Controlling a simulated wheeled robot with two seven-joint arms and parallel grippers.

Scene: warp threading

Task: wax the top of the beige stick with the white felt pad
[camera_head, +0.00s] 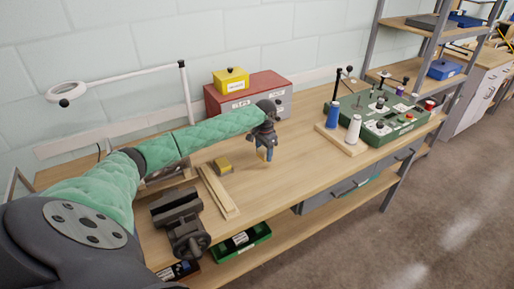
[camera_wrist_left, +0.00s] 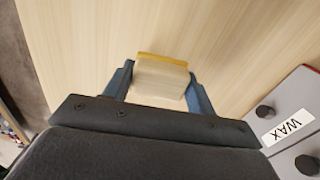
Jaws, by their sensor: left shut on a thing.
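The beige stick (camera_head: 218,188) lies flat on the workbench, left of centre in the head view, beside the vise. It shows as a long pale strip, and its ends are hard to make out. My left gripper (camera_head: 264,147) points down over the bench, to the right of the stick and apart from it. It is shut on the white felt pad, a cream block with a yellow edge (camera_wrist_left: 161,78) between the fingers (camera_wrist_left: 160,88) in the left wrist view. In the head view the pad is mostly hidden by the fingers. My right gripper is not in view.
A grey vise (camera_head: 178,208) stands at the bench's front edge. A red drawer box (camera_head: 245,92) is at the wall; a drawer labelled WAX (camera_wrist_left: 290,125) shows beside my gripper. Spools (camera_head: 353,130) and a green machine stand right.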

